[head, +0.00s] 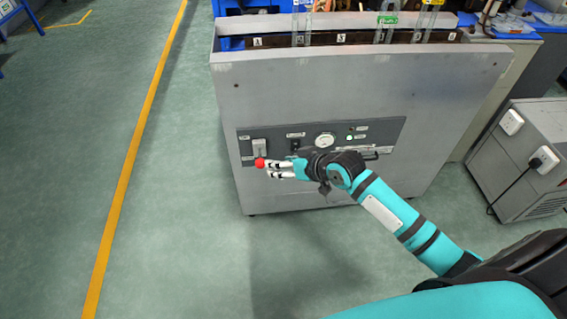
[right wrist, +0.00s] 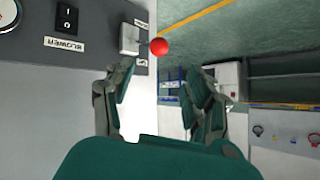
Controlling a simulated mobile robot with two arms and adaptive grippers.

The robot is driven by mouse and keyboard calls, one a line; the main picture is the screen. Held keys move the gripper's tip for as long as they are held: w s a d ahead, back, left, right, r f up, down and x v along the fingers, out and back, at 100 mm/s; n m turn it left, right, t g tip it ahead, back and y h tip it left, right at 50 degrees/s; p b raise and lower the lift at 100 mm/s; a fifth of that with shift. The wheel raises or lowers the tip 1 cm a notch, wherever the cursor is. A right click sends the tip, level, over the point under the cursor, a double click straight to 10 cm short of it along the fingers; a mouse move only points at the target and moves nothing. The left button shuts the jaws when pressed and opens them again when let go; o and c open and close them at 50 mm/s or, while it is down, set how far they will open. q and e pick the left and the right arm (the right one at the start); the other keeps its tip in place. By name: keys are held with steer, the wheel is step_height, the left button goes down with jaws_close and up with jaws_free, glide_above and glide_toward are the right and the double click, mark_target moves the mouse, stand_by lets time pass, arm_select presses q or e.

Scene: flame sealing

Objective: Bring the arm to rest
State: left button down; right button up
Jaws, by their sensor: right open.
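My right arm reaches in from the lower right in the head view. Its gripper (head: 272,169) is in front of the control panel on the grey machine (head: 330,95). A red ball knob (head: 259,162) on the panel's left side shows just past the fingertips. In the right wrist view the gripper (right wrist: 160,72) is open and empty. The red knob (right wrist: 160,46) lies beyond the gap between the fingers, with no contact visible. A white switch plate (right wrist: 130,38) is beside it. My left gripper is not in view.
The panel has a round gauge (head: 325,141) and a blower switch (right wrist: 66,18). Glass tubes (head: 301,25) stand in the machine's top slots. A grey cabinet (head: 525,165) with plugs and a cable is at right. The green floor left of the machine is clear.

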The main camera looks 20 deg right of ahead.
steer(key=shift+s+d+r, duration=0.1)
stand_by(0.4)
steer(key=s+d+f+g+h, duration=0.1)
steer(key=s+f+g+h, duration=0.15)
steer(key=s+f, duration=1.1)
steer(key=s+f+g+h, duration=0.25)
steer(key=s+f, duration=0.75)
steer(key=f, duration=0.7)
steer(key=s+a+f+g, duration=0.1)
steer(key=s+f+g, duration=0.3)
steer(key=s, duration=0.7)
arm_select(q)
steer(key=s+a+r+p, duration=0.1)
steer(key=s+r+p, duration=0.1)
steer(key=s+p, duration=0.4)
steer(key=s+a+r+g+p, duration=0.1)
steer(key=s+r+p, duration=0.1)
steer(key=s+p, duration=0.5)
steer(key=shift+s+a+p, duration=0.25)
steer(key=shift+p, duration=0.45)
arm_select(e)
steer(key=s+d+r, duration=0.2)
steer(key=s+r, duration=0.1)
steer(key=s, duration=0.9)
steer(key=shift+s+d, duration=0.15)
steer(key=shift+s, duration=0.15)
